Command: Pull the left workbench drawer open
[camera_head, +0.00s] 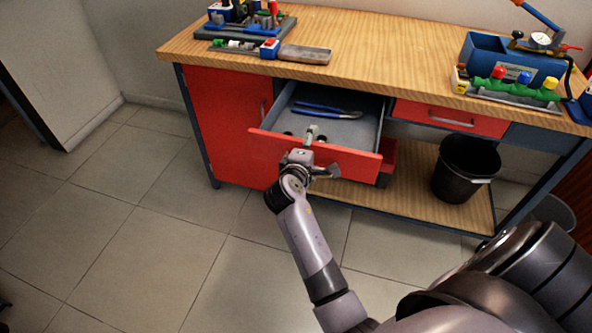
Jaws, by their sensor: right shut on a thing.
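The left workbench drawer (359,163) has a red front and a grey inside, and it stands pulled well out from under the wooden worktop. Blue-handled pliers (322,109) lie inside it, with small dark round things near the front. My right gripper (311,151) is at the middle of the drawer front, shut on the drawer handle. The gripper hides the handle. My left gripper is not in view.
The workbench top (395,65) carries tools and a blue box (541,71). A closed right drawer (451,118) and a red cabinet door (229,120) flank the open drawer. A black bin (465,170) stands on the lower shelf. The tiled floor (150,215) at left is clear.

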